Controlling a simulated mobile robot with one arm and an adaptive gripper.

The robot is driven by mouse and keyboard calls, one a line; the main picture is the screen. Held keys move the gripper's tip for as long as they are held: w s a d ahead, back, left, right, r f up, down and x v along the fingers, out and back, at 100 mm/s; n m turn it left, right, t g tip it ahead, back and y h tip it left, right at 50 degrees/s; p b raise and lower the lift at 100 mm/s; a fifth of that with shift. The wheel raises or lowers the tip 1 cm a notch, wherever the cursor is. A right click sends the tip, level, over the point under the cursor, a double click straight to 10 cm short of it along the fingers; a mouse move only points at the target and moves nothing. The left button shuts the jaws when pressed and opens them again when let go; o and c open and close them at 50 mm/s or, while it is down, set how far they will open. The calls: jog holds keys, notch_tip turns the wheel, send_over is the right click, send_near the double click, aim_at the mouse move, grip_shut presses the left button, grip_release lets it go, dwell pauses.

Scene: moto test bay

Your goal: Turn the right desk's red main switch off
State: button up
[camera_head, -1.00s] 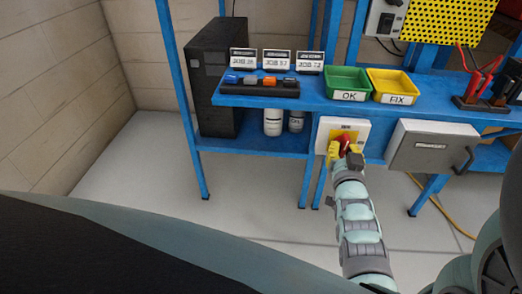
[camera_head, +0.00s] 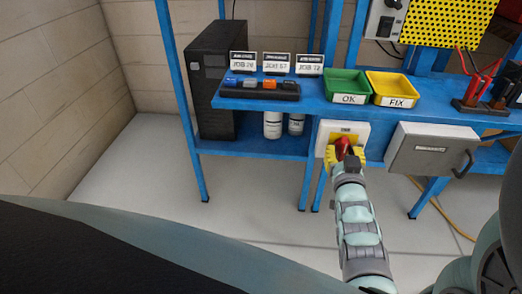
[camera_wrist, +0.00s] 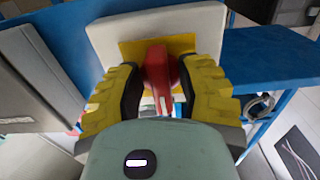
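The red main switch (camera_head: 343,146) sits on a yellow plate in a white box on the front of the blue desk. In the wrist view the red switch (camera_wrist: 158,78) stands between the two yellow fingers of my gripper (camera_wrist: 160,75). The fingers look spread, one on each side of the switch handle, with narrow gaps near the tips. I cannot tell whether a pad touches the handle. In the head view my gripper (camera_head: 345,155) partly covers the switch and its yellow plate.
A grey drawer box (camera_head: 432,150) with a dark handle hangs right of the switch. Green OK (camera_head: 347,86) and yellow FIX (camera_head: 391,88) bins, job cards and a dark tray (camera_head: 257,89) are on the desk (camera_head: 320,104). The floor (camera_head: 255,200) below is clear.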

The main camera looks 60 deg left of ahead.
jog(key=shift+o, duration=0.7)
jog(key=shift+s+d, duration=0.1)
jog(key=shift+s+d+r, duration=0.1)
jog(key=shift+s+d, duration=0.1)
jog(key=v, duration=1.1)
jog(key=shift+d, duration=0.2)
